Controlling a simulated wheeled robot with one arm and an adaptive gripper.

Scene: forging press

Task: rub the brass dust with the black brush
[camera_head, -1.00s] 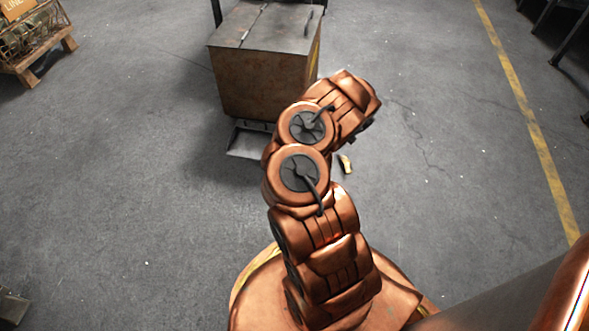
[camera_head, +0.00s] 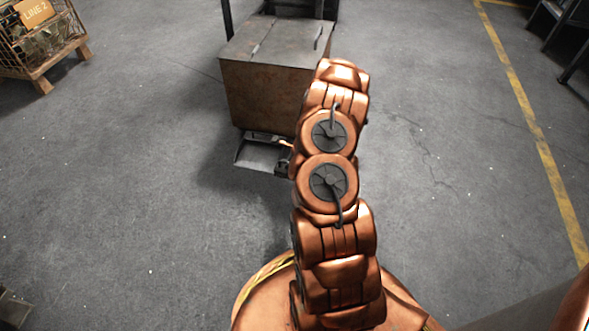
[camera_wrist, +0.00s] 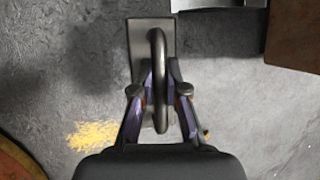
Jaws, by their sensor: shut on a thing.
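The black brush (camera_wrist: 139,36) is in the wrist view, with a flat rectangular back and a long looped handle. My gripper (camera_wrist: 161,88) is shut on its handle, one finger on each side. The bristles are hidden beneath, and I cannot tell whether they touch the floor. The brass dust (camera_wrist: 93,134) is a yellow patch on the grey floor at the lower left of the wrist view, apart from the brush back. In the head view, my arm hides the dust and most of the gripper and brush.
A rusty metal box (camera_head: 264,98) stands ahead, with a grey metal tray (camera_head: 258,156) on the floor before it. A wire crate on a pallet (camera_head: 40,45) is at the upper left. Dark shelving (camera_head: 566,35) is at the upper right. Open floor lies on both sides.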

